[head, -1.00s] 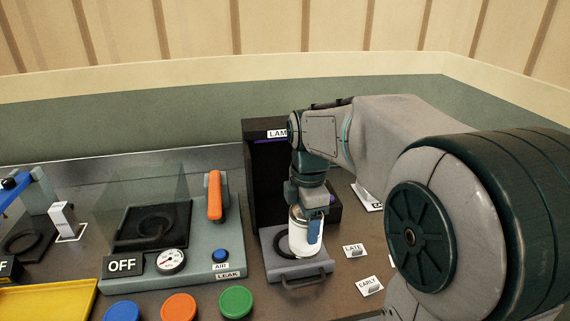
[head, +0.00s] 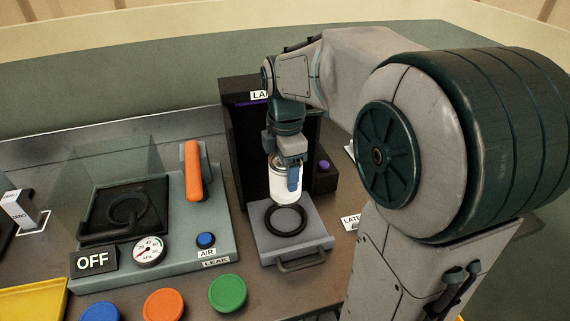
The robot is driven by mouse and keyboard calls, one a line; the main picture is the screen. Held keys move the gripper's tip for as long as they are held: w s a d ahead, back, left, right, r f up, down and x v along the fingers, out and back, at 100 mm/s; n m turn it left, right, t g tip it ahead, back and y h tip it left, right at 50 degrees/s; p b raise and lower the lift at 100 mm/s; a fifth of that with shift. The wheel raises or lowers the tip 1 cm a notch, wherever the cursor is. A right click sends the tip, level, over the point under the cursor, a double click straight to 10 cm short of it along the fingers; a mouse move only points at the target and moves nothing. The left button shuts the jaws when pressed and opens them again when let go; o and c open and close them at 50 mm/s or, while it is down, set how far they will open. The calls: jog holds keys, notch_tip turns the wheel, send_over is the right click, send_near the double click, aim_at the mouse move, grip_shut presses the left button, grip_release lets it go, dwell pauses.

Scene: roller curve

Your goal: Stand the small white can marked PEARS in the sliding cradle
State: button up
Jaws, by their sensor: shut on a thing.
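The small white can (head: 286,184) is upright in my gripper (head: 287,166), which is shut on its upper part. Its label cannot be read from here. The sliding cradle (head: 313,241) is a grey plate with a front handle and a dark ring (head: 286,219), pulled out in front of the black lamp box (head: 243,151). The ring is empty. The can is above and behind the ring, close to the mouth of the box, and appears apart from the plate.
Blue, orange and green discs (head: 228,293) lie in front. A yellow tray (head: 35,301) is at lower left. My arm hides the right side.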

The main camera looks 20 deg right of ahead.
jog(key=shift+f+b, duration=3.05)
jog(key=shift+f, duration=1.3)
jog(key=shift+f, duration=0.25)
jog(key=o, duration=1.5)
jog(key=shift+o, duration=0.2)
jog(key=shift+r, duration=0.1)
jog(key=shift+r+p, duration=3.65)
jog(key=shift+r, duration=0.8)
